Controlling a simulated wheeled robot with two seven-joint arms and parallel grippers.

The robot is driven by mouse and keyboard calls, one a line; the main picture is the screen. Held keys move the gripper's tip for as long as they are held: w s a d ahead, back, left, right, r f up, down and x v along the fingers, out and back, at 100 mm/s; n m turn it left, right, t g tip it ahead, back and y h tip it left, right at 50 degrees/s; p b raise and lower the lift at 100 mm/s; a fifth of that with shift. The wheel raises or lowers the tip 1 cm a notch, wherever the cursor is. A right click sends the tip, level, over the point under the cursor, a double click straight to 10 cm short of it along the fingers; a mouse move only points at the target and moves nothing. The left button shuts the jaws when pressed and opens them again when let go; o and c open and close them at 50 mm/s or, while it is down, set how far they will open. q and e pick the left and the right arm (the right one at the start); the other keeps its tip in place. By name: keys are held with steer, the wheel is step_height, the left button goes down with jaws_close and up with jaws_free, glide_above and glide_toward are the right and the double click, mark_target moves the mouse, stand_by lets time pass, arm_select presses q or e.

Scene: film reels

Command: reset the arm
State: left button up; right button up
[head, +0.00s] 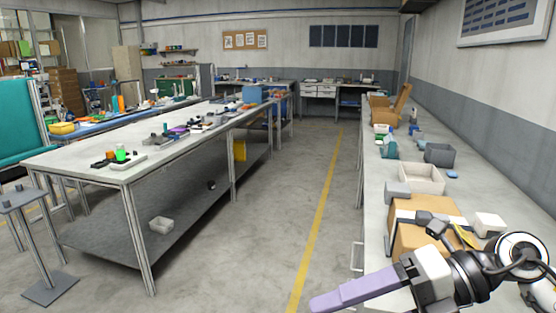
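My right arm (480,270) comes in from the lower right corner, above the right-hand bench. It has dark joints, a white ring-shaped part and a white block. A long lavender piece (358,290) extends from the white block toward the lower left, over the bench's front edge and the floor. I cannot tell whether this piece is part of my arm or something held. The fingertips of my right gripper cannot be made out clearly. My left arm and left gripper are not in view.
A cardboard box (408,240) stands on the right bench close beside my arm. A pale open tray (421,178), a grey bin (439,154) and a small white box (488,224) are nearby. A long workbench (85,158) stands left. The aisle floor (290,190) between them is clear.

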steer(key=a+r+m+t+y, duration=0.2)
steer(key=a+m+t+y, duration=0.1)
steer(key=a+m+y, duration=0.25)
steer(key=w+d+f+m+t+h, duration=0.3)
steer(key=d+f+m+t+h, duration=0.2)
steer(key=f+m+t, duration=0.45)
steer(key=w+d+f+m+t+h, duration=0.4)
steer(key=f+m, duration=0.3)
steer(key=m, duration=0.5)
steer(key=s+d+f+m+g+h, duration=0.1)
steer(key=s+f+m+g+h, duration=0.2)
steer(key=s+f, duration=0.6)
steer(key=s+d+f+m+g+h, duration=0.2)
steer(key=s+f, duration=0.7)
steer(key=f, duration=0.5)
steer(key=m+g+h, duration=0.1)
steer(key=m+g, duration=0.1)
steer(key=g, duration=0.1)
steer(key=shift+s+f+m+h, duration=0.25)
steer(key=shift+f+m+h, duration=0.1)
steer(key=shift+m, duration=0.05)
